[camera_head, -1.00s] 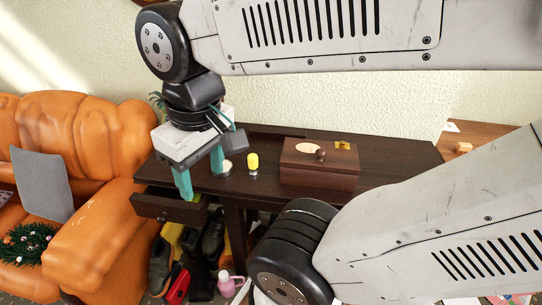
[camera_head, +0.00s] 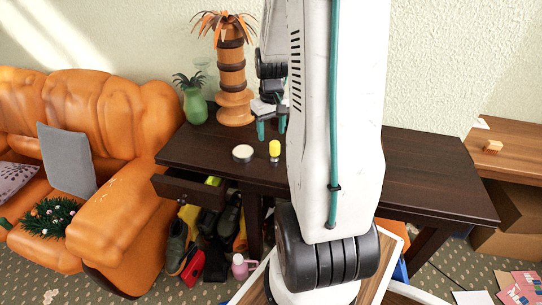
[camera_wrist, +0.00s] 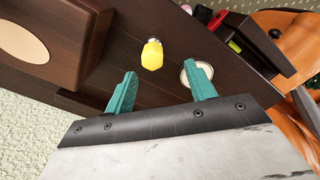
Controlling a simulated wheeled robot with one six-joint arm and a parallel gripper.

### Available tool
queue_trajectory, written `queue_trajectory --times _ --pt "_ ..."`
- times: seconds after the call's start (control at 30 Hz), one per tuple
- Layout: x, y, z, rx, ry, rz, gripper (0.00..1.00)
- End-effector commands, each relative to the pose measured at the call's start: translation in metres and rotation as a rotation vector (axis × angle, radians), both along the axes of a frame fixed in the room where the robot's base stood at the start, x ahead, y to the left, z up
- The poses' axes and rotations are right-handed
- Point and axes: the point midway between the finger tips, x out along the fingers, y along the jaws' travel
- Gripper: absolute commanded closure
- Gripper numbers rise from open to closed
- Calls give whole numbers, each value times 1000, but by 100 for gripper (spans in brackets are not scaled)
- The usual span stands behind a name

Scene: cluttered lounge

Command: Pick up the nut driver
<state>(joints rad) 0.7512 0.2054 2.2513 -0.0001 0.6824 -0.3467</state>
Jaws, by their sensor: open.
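I cannot tell for sure which thing is the nut driver. My gripper (camera_head: 271,127) is open and empty, just behind this piece in the head view. In the wrist view the piece lies beyond the teal fingers (camera_wrist: 161,72), roughly between their lines and apart from both. A yellow-green thing (camera_wrist: 235,46) shows at the open drawer, too small to identify.
A round, pale-topped tin (camera_head: 243,152) sits left of the yellow piece. The drawer (camera_head: 187,187) is pulled out. A wooden box (camera_wrist: 45,50) is beside the piece in the wrist view. A palm-shaped ornament (camera_head: 232,75) and green vase (camera_head: 195,103) stand at the back left.

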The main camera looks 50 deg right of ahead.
Motion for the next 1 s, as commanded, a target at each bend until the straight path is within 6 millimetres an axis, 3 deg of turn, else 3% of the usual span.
queue_trajectory --times 0.6,0.93,1.0 --pt "-6 -10 -77 4 4 -6 45" --pt "-6 -11 -84 2 1 -6 45" --pt "-6 -11 -84 2 1 -6 61"
